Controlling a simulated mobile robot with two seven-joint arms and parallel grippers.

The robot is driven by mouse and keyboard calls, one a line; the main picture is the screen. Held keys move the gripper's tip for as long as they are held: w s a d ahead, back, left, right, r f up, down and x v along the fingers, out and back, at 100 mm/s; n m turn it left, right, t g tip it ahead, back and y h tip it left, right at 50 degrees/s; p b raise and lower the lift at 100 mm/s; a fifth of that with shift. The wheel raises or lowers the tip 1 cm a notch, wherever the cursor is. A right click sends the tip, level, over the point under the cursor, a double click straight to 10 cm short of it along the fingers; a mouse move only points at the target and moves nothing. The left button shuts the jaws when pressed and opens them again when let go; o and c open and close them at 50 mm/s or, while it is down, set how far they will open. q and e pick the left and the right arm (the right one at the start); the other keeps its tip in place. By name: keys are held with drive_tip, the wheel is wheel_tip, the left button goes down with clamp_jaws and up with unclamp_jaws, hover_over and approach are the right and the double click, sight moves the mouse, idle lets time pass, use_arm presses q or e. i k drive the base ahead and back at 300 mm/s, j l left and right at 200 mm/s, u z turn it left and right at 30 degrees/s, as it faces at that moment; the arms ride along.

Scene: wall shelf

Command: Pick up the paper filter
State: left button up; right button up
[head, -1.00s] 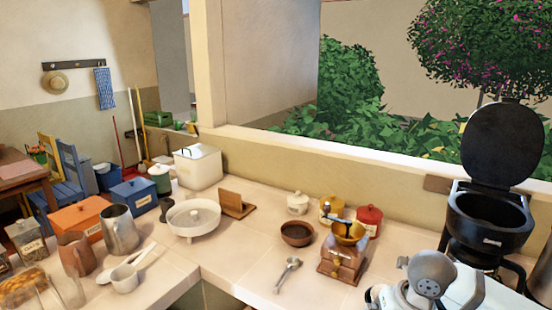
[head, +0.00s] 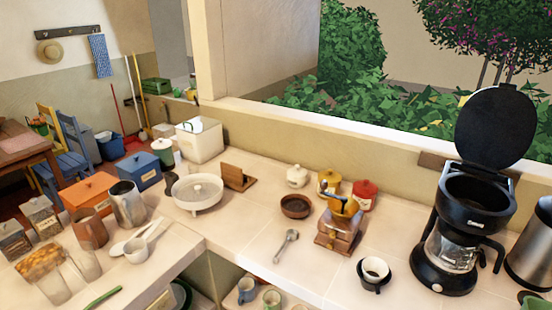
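A small black holder (head: 367,284) stands on the counter to the left of the coffee maker. Neither of my grippers is in view.
A wooden grinder (head: 338,232), brown bowl (head: 296,206) and metal scoop (head: 286,246) stand left of the holder. A steel kettle (head: 533,252) is at the right edge. A wooden stand (head: 240,177) and white dish (head: 197,191) sit farther left. The counter's inner corner drops to shelves with mugs.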

sight(375, 270)
drive_tip(key=i+z, duration=0.45)
drive_tip(key=z, duration=0.25)
drive_tip(key=i+j+z, duration=0.2)
drive_tip(key=z, duration=0.15)
